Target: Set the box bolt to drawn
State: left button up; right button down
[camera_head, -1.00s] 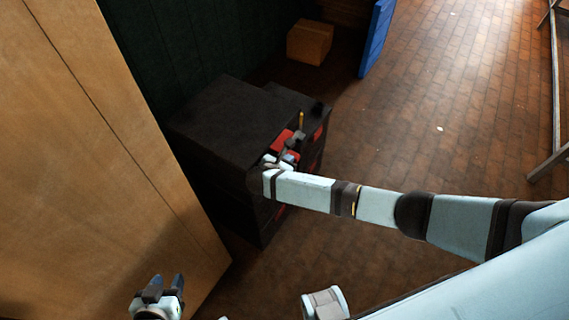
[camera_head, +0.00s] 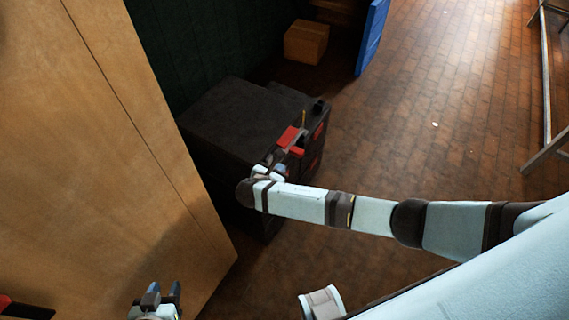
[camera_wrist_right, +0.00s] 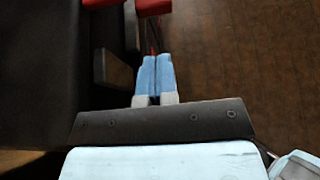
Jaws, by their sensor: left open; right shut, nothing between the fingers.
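The dark box (camera_head: 235,115) stands left of centre in the head view, with red parts (camera_head: 290,137) on its right-facing side. Which part is the bolt I cannot tell. My right gripper (camera_wrist_right: 156,58) is shut and empty in the wrist view, its blue fingertips together. A thin red piece (camera_wrist_right: 152,38) shows just beyond the tips; contact is unclear. Red blocks (camera_wrist_right: 150,7) lie further ahead at the top edge. In the head view my right wrist partly covers the box's near corner. My left gripper (camera_head: 164,291) is open and empty at the bottom, away from the box.
A large wooden panel (camera_head: 120,150) fills the left side, close to my left gripper. A cardboard box (camera_head: 306,42) and a blue panel (camera_head: 373,38) stand behind. A red and black object (camera_head: 22,309) shows at the lower left corner. The brick floor (camera_head: 430,130) right of the box is clear.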

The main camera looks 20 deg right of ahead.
pick_arm(q)
jog(key=shift+w+d+r, duration=0.15)
jog(key=shift+d+r, duration=0.2)
jog(key=shift+d, duration=0.05)
pick_arm(e)
jog(key=v, duration=0.5)
pick_arm(q)
jog(key=shift+a, duration=0.1)
